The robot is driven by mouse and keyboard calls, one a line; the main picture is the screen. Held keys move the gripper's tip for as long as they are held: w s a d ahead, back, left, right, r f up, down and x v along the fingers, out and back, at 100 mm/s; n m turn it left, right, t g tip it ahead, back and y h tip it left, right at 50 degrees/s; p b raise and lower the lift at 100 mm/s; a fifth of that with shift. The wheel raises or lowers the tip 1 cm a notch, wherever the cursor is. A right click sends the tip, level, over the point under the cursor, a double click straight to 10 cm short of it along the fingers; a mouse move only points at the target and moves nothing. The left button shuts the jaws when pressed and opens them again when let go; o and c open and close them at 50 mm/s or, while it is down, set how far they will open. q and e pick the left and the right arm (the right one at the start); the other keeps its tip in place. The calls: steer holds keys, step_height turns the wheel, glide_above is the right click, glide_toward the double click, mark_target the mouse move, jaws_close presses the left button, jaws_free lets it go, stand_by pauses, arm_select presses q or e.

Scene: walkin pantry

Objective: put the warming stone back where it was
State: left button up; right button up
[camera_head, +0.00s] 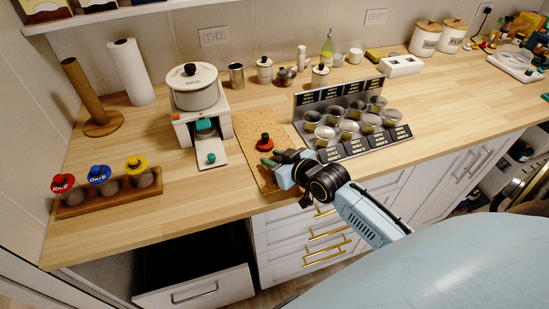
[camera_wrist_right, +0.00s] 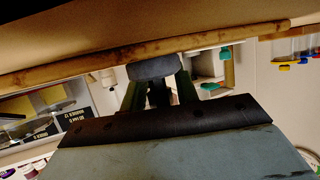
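My right gripper (camera_head: 272,166) is low over the near part of the board, just in front of this piece. In the right wrist view, which is upside down, a grey block (camera_wrist_right: 154,68) sits against the board's edge (camera_wrist_right: 90,65), at the ends of the green fingers. My left gripper is out of view.
Left of the board, a white warmer (camera_head: 183,132) carries a pot, with a teal-knobbed piece on its pulled-out slide (camera_head: 211,158). A wooden tray (camera_head: 110,199) holds pieces with red, blue and yellow knobs. A labelled rack of cups (camera_head: 352,148) stands close on the right.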

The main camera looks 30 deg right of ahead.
steer(key=shift+o, duration=1)
steer(key=shift+r, duration=0.2)
steer(key=p+v, duration=0.1)
steer(key=v, duration=1.1)
